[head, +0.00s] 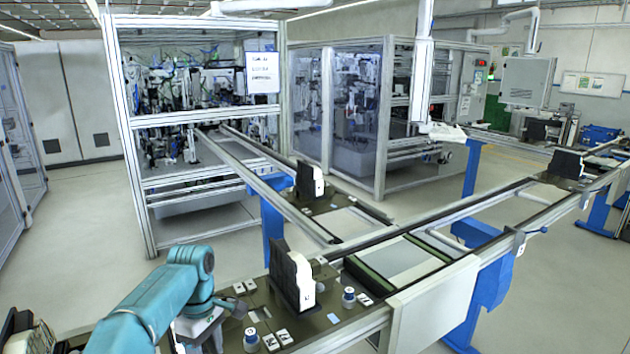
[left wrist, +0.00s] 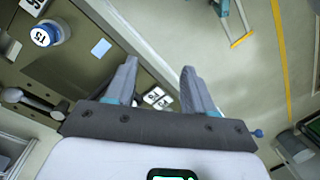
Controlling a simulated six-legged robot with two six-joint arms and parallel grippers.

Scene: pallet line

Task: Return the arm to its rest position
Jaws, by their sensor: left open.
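My left arm (head: 150,305) is teal and comes in from the lower left in the head view, bent at a raised elbow near the front pallet (head: 325,318). The fingertips cannot be made out in the head view. My right gripper is in neither view.
The front pallet carries a black-and-white block (head: 291,276) and round labelled pieces; one marked 15 (left wrist: 47,33) shows in the left wrist view. Conveyor rails (head: 440,222) run right and back. Machine enclosures (head: 190,110) stand behind. The floor (head: 90,220) at left is clear.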

